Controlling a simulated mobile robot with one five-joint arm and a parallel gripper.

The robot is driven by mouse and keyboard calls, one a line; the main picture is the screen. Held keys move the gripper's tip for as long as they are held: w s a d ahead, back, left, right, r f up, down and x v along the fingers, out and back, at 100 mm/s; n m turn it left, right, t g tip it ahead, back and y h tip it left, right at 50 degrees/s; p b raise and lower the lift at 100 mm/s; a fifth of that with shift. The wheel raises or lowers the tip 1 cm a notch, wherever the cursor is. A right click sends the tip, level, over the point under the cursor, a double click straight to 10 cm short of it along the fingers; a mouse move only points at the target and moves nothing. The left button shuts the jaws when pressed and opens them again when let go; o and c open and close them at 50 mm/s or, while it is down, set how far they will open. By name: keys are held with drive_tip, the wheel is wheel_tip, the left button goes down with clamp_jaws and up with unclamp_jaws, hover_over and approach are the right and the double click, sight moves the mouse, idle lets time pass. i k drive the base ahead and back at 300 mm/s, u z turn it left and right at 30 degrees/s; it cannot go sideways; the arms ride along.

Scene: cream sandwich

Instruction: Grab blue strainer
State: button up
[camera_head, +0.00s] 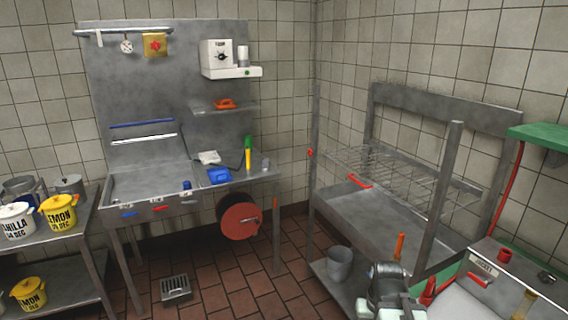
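A blue object (219,175) lies on the metal worktable, right of its middle. It may be the strainer, but it is too small to tell its shape. A smaller blue item (187,185) stands to its left near the front edge. A dark and pale machine part at the bottom, right of centre, looks like the end of my arm, with my gripper (391,292). It is far from the worktable and apart from the blue objects. Its fingers cannot be made out, and nothing is seen held.
The metal worktable (130,183) has a yellow-green bottle (248,153) and a pale item (209,157). A red round reel (239,216) hangs at its front. A floor drain (175,289) lies before it. A wire-shelf rack (440,190) stands right. The tiled floor between is mostly clear.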

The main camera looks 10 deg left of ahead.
sight(186, 183)
drive_tip(key=u, duration=0.2)
drive_tip(key=i, duration=1.2)
drive_tip(key=u, duration=1.5)
drive_tip(key=i, duration=2.1)
drive_tip(key=u, duration=1.35)
